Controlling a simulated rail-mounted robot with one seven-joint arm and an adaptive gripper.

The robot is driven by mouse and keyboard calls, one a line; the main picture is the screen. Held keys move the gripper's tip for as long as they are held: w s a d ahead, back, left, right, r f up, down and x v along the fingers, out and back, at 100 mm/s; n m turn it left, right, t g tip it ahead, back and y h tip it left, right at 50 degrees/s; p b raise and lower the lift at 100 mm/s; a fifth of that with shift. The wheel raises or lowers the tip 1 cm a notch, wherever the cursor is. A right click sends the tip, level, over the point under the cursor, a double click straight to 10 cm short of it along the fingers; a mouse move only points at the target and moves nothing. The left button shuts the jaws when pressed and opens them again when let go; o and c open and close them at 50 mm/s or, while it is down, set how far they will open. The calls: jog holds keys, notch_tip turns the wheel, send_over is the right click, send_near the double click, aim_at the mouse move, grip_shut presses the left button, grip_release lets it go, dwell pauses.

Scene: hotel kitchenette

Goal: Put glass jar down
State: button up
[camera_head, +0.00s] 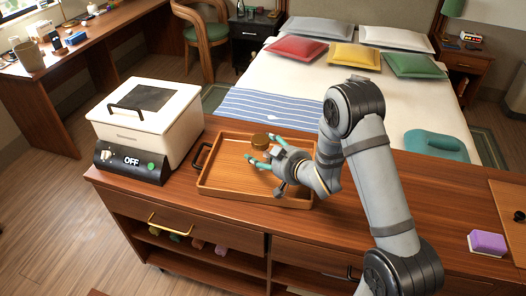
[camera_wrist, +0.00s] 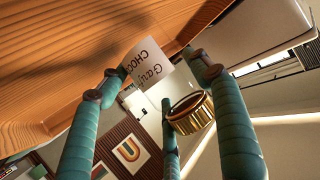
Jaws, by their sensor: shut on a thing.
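The glass jar shows in the head view as a round brown-gold lid (camera_head: 260,140) at the far side of my gripper (camera_head: 257,158). Its clear body is hard to make out there. In the wrist view its white printed label (camera_wrist: 150,66) and ribbed gold lid (camera_wrist: 190,113) lie between the teal fingers of my gripper (camera_wrist: 165,95). My gripper is shut on the jar. Both are over the wooden tray (camera_head: 215,188). I cannot tell whether the jar touches the tray floor.
The tray lies on the wooden counter (camera_head: 350,212). A white appliance (camera_head: 150,125) with an OFF display stands close to its left. The tray's left part is bare, and the counter right of my arm is mostly clear.

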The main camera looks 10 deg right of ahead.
jog(key=shift+f+b, duration=0.15)
jog(key=shift+b, duration=0.15)
jog(key=o, duration=1.3)
jog(key=shift+o, duration=0.2)
jog(key=shift+r+p, duration=0.25)
jog(key=shift+p, duration=0.15)
jog(key=shift+s+d, duration=0.2)
jog(key=shift+s, duration=0.1)
jog(key=b+v, duration=0.1)
jog(key=v, duration=1)
jog(key=shift+s+b, duration=0.15)
jog(key=shift+b, duration=0.15)
